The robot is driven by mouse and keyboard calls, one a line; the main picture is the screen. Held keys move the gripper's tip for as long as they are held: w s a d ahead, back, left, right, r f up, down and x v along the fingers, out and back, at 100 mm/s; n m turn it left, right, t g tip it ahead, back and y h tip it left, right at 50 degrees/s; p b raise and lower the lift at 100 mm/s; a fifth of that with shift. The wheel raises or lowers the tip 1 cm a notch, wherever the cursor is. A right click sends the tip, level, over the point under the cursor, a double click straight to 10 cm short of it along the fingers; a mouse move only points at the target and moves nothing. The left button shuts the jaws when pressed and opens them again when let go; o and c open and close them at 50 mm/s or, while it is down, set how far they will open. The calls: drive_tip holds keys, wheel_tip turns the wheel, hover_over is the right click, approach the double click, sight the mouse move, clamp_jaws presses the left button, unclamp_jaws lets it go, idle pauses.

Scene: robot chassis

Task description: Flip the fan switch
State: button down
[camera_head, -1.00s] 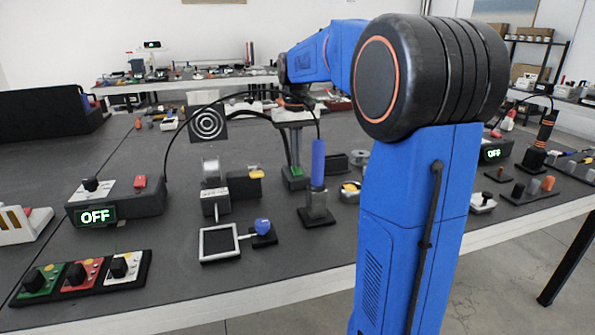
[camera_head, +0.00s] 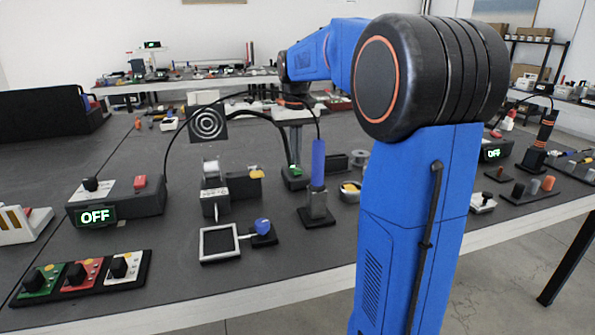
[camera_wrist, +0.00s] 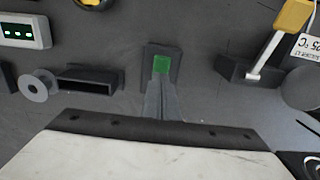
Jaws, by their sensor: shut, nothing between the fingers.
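A small green rocker switch in a dark base (camera_wrist: 161,65) lies just ahead of my gripper in the wrist view. It also shows behind the blue-handled stand in the head view (camera_head: 295,171). I cannot read any label naming it as the fan switch. My gripper (camera_wrist: 162,82) has its fingers together with nothing between them, tips close to the near edge of the green switch. In the head view my gripper (camera_head: 295,160) points down over the switch. Whether the tips touch it I cannot tell.
A yellow-handled lever (camera_wrist: 292,18) stands right of the switch, a dark open box (camera_wrist: 88,80) and a grey spool (camera_wrist: 38,86) to its left. In the head view, a blue-handled stand (camera_head: 318,165) is in front and a spiral-patterned panel (camera_head: 208,123) behind left.

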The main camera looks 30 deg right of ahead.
wheel_tip(320, 180, up, 6)
drive_tip(key=shift+f, duration=0.1)
idle(0.7)
idle(0.4)
